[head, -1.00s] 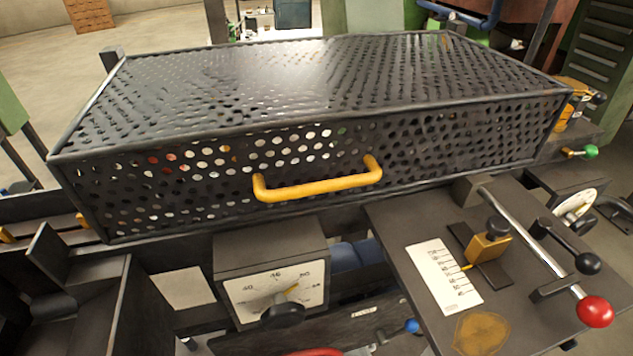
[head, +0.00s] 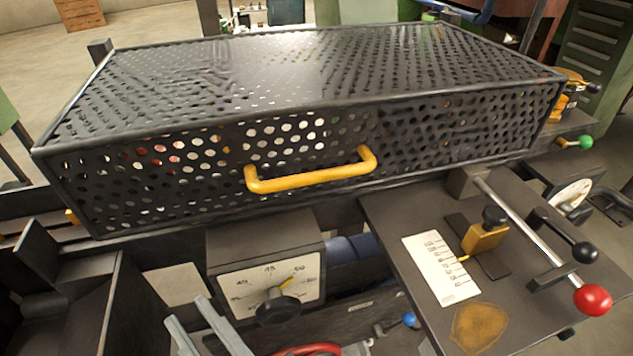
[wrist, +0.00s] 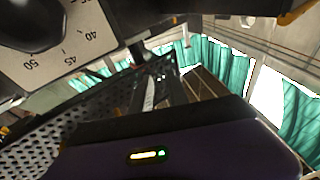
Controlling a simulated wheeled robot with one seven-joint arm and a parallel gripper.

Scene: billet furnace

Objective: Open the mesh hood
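The mesh hood (head: 480,130) is a wide black perforated box cover. It sits down level over the machine in the head view, shut. Its yellow bar handle (head: 310,178) runs across the lower front face, with nothing touching it. My gripper (head: 186,310) shows at the bottom left of the head view as two grey fingers with a gap between them. It is open and empty, below and left of the handle, in front of the dial box. In the wrist view, perforated mesh (wrist: 60,148) shows at lower left; the handle cannot be made out there.
A dial box (head: 268,235) sits under the hood front, and its dial looms close in the wrist view (wrist: 60,45). A plate (head: 400,215) at right carries a scale, a yellow slider and a rod with a red knob (head: 592,300). Dark upright panels stand at lower left.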

